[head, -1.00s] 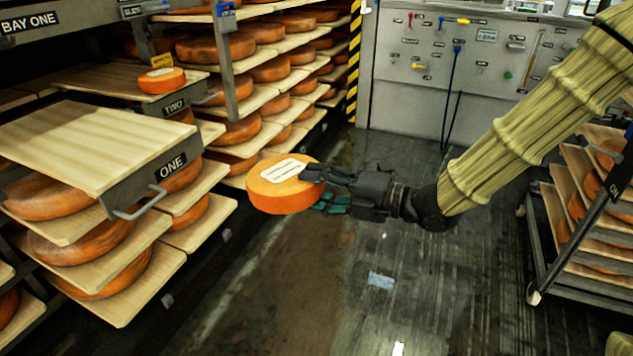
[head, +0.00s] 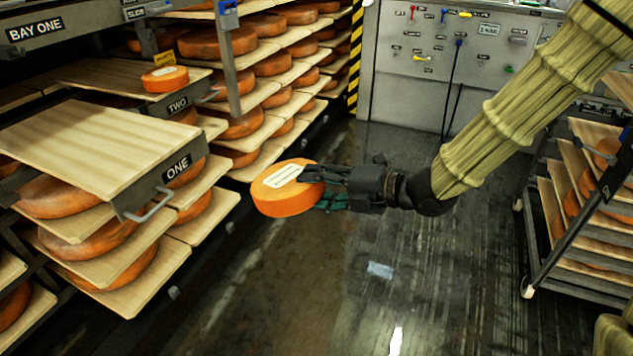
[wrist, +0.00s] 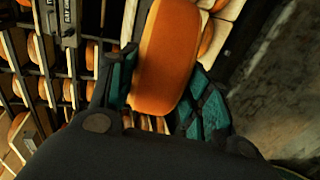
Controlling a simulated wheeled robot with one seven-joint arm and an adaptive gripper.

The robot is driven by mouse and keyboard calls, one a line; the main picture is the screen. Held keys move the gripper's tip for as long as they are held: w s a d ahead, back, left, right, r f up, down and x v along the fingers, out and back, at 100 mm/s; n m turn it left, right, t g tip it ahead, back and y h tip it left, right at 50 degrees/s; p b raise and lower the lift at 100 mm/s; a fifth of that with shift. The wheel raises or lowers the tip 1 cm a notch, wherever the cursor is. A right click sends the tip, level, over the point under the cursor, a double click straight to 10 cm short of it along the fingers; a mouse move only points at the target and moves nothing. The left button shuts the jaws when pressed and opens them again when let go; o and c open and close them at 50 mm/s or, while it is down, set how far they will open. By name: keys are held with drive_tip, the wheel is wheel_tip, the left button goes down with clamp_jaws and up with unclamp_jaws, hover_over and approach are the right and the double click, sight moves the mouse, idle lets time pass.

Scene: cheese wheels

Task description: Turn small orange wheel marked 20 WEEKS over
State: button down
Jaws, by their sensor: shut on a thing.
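My gripper (head: 322,188) is shut on a small orange cheese wheel (head: 283,203) and holds it in the air over the floor, to the right of the shelves. The held wheel lies roughly flat, slightly tilted, with a pale label (head: 285,175) facing up; its text is too small to read. In the wrist view the wheel's orange rim (wrist: 166,55) sits between the teal finger pads. A second small orange wheel (head: 165,79) with a pale label on top sits on the pulled-out board marked TWO, at the upper left.
An empty pulled-out board (head: 85,150) marked ONE, with a metal handle (head: 150,207), juts out left of the held wheel. Shelves of large wheels fill the left. A cart (head: 545,225) with wheels stands at right.

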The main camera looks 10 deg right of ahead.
sight(291, 175)
drive_tip(key=shift+w+a+r+g+h+p, duration=0.1)
drive_tip(key=shift+r+g+h+p, duration=0.4)
drive_tip(key=shift+p, duration=1.2)
drive_tip(key=shift+w+a+r+g+h+p, duration=0.1)
drive_tip(key=shift+r+g+h+p, duration=0.35)
drive_tip(key=shift+p, duration=1.2)
drive_tip(key=shift+w+a+r+g+h+p, duration=0.25)
drive_tip(key=shift+r+g+h+p, duration=0.4)
drive_tip(key=shift+p, duration=1.65)
drive_tip(key=shift+w+a+r+g+h+p, duration=0.3)
drive_tip(key=shift+h+p, duration=0.7)
drive_tip(key=shift+p, duration=1.35)
drive_tip(key=shift+w+a+r+g+h+p, duration=0.1)
drive_tip(key=shift+a+r+g+h+p, duration=0.45)
drive_tip(key=shift+p, duration=1.75)
drive_tip(key=shift+w+a+g+h+p, duration=0.35)
drive_tip(key=shift+g+h+p, duration=0.45)
drive_tip(key=shift+p, duration=2.05)
drive_tip(key=shift+w+a+g+h+p, duration=0.35)
drive_tip(key=shift+h+p, duration=0.7)
drive_tip(key=shift+p, duration=1.8)
drive_tip(key=shift+w+a+r+g+h+p, duration=0.2)
drive_tip(key=shift+a+g+h+p, duration=0.25)
drive_tip(key=shift+p, duration=0.9)
drive_tip(key=shift+w+a+r+g+h+p, duration=0.1)
drive_tip(key=shift+w+a+g+h+p, duration=0.2)
drive_tip(key=shift+h+p, duration=0.7)
